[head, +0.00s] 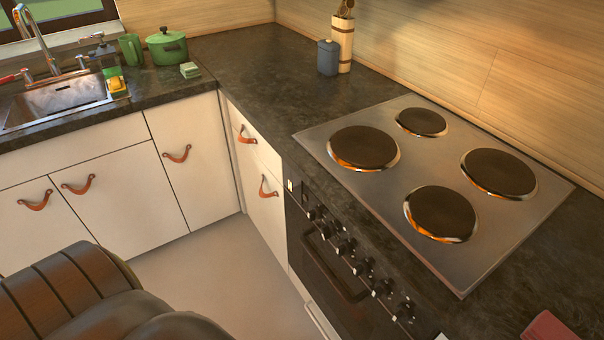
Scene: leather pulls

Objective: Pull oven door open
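The oven (318,262) is built into the counter run at the right, below the steel hob, and I see its black front at a steep angle from above. Its dark bar handle (334,272) runs along the upper part of the door, below a row of several black knobs (345,247). The door looks shut, and its lower part is cut off by the bottom edge of the view. Neither my left nor my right gripper shows in the head view, so nothing is seen touching the handle.
The hob (400,205) has several round plates. White cabinets with leather pulls (177,153) line the left and the corner. Pale floor (205,270) is open before the oven. A large dark rounded shape fills the bottom left. A red item (550,328) lies bottom right.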

